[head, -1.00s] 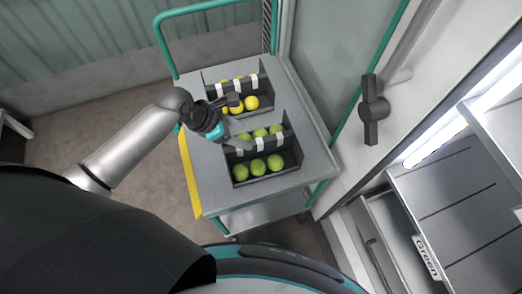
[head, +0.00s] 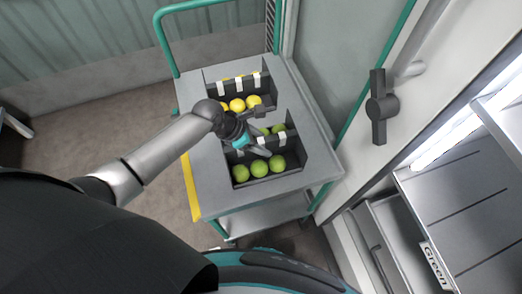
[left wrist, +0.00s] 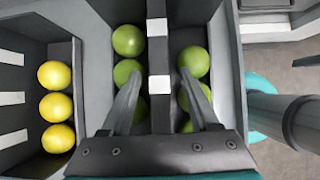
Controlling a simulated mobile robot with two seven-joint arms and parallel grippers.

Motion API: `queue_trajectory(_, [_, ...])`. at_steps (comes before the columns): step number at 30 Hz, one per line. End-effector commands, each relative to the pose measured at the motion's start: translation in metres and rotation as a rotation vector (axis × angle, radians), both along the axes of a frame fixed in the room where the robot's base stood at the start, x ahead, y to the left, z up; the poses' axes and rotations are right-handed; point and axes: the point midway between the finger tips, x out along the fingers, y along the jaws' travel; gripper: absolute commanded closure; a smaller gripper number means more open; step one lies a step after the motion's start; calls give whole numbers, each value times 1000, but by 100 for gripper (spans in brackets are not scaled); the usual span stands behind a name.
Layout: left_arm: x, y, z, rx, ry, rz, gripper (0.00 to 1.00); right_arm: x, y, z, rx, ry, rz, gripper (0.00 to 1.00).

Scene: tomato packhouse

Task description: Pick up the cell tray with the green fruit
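My left gripper (head: 270,136) is over this tray and hides part of the divider and far row. In the left wrist view, the left gripper (left wrist: 160,76) is open, one finger on each side of the divider. The fingers partly cover the green fruit. I cannot tell whether they touch the divider. My right gripper is not in view.
A second tray (head: 268,84) with yellow fruit (head: 237,104) stands behind on the same trolley (head: 202,182). The trolley has a green rail (head: 163,45) and a yellow edge strip. A door with a dark handle (head: 382,107) is at right, beside a drawer labelled Green (head: 435,265).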

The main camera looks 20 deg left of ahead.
Motion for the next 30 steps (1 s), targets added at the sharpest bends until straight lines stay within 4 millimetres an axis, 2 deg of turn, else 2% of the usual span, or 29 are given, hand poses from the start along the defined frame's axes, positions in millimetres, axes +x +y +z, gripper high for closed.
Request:
queue_trajectory(2, [0,0,0,0,0,0,46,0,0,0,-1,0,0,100])
queue_trajectory(16, [0,0,0,1,1,0,99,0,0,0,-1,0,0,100])
queue_trajectory(30, [0,1,0,1,1,0,100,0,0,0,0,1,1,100])
